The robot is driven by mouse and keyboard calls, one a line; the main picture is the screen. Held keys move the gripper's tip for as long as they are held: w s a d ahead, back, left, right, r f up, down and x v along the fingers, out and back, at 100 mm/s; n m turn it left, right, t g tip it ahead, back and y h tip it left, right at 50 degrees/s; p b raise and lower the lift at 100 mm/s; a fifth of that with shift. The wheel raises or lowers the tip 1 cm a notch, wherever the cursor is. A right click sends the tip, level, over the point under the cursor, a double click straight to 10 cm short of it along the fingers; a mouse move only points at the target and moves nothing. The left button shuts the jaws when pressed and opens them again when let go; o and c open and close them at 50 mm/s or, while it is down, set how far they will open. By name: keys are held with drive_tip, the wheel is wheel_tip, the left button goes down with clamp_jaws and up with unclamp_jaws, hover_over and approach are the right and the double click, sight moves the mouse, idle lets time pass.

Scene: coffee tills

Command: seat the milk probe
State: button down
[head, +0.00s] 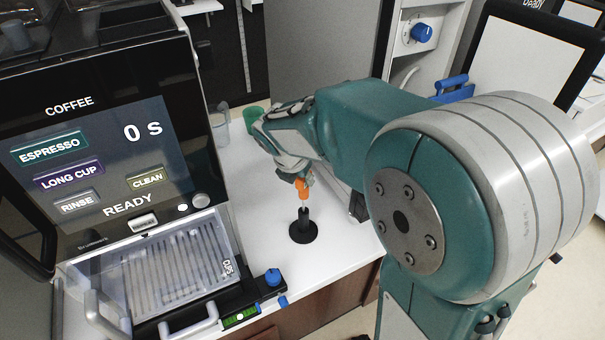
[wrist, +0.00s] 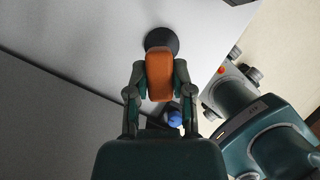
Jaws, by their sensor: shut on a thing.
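The milk probe (head: 304,189) has an orange handle, which my gripper (head: 299,180) is shut on. In the head view the handle is upright just above a black stand (head: 303,232) with a round base on the white counter. The probe's lower end meets or lies in front of the stand's post; I cannot tell whether it is inside. In the wrist view the orange handle (wrist: 159,75) sits between the two fingers (wrist: 159,82), with the dark round base (wrist: 161,39) partly hidden behind it.
The coffee machine (head: 110,130) with its screen reading READY stands at left, its cup drawer (head: 180,265) in front. The white counter (head: 262,262) is bare around the stand.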

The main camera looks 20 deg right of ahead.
drive_tip(key=shift+f, duration=1.85)
drive_tip(key=shift+c, duration=2.1)
unclamp_jaws()
drive_tip(key=v, duration=1.2)
drive_tip(key=shift+a+f, duration=0.1)
